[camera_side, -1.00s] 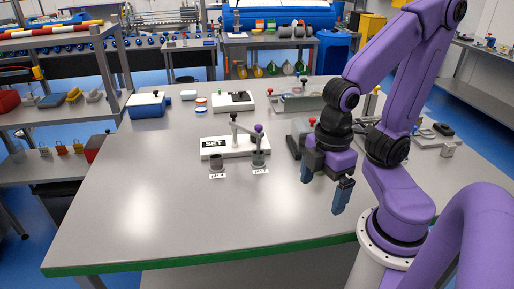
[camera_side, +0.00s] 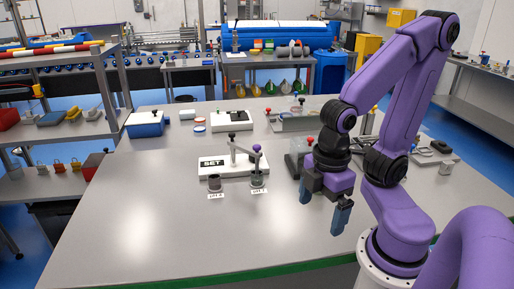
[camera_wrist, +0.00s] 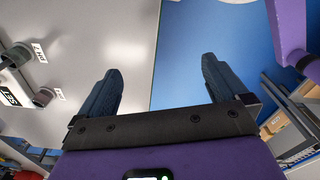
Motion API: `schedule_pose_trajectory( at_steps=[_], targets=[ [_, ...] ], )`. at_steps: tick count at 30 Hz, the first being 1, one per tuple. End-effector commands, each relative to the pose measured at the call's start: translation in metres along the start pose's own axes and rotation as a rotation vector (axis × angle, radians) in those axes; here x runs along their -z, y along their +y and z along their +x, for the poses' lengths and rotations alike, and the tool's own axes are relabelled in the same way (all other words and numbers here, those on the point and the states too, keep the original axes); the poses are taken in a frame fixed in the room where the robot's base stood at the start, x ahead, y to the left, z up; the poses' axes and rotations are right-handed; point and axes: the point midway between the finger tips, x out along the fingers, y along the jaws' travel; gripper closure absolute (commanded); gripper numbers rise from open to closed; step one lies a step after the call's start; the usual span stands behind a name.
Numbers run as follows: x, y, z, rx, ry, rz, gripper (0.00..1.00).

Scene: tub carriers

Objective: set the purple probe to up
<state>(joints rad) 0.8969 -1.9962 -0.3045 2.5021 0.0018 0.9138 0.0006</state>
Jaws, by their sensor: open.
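The purple probe (camera_side: 257,149) is a slim upright stick with a purple knob, at the right end of an arm on a white stand (camera_side: 238,167) marked SET. Its lower end is at the right-hand grey cup (camera_side: 257,181); whether the tip is inside is too small to tell. A second grey cup (camera_side: 214,183) stands to the left. My gripper (camera_side: 323,204) is open and empty, pointing down, to the right of and nearer the camera than the stand. In the wrist view my gripper (camera_wrist: 161,75) shows its two fingers apart, with the SET stand (camera_wrist: 12,97) at the left edge.
A grey device with a red knob (camera_side: 299,158) stands between the probe and my arm. A white box with a black top (camera_side: 233,119) and a blue box (camera_side: 146,124) stand farther back. The table's front and left are clear.

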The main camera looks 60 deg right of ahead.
Motion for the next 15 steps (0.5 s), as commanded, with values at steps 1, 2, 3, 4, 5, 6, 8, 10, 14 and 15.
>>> schedule_pose_trajectory(
  at_steps=[1, 2, 3, 4, 5, 6, 8, 10, 14, 15],
  targets=[
    [0.0, 0.0, 0.0, 0.0, 0.0, 0.0, 0.0],
    [0.0, 0.0, 0.0, 0.0, 0.0, 0.0, 0.0],
    [0.0, 0.0, 0.0, 0.0, 0.0, 0.0, 0.0],
    [0.0, 0.0, 0.0, 0.0, 0.0, 0.0, 0.0],
    [0.0, 0.0, 0.0, 0.0, 0.0, 0.0, 0.0],
    [0.0, 0.0, 0.0, 0.0, 0.0, 0.0, 0.0],
    [0.0, 0.0, 0.0, 0.0, 0.0, 0.002, 0.2],
    [0.003, 0.003, -0.002, 0.0, 0.0, 0.017, 0.42],
    [0.016, 0.017, -0.011, -0.003, 0.0, 0.102, 0.5],
    [0.022, 0.024, -0.015, -0.004, 0.0, 0.143, 0.5]
  ],
)
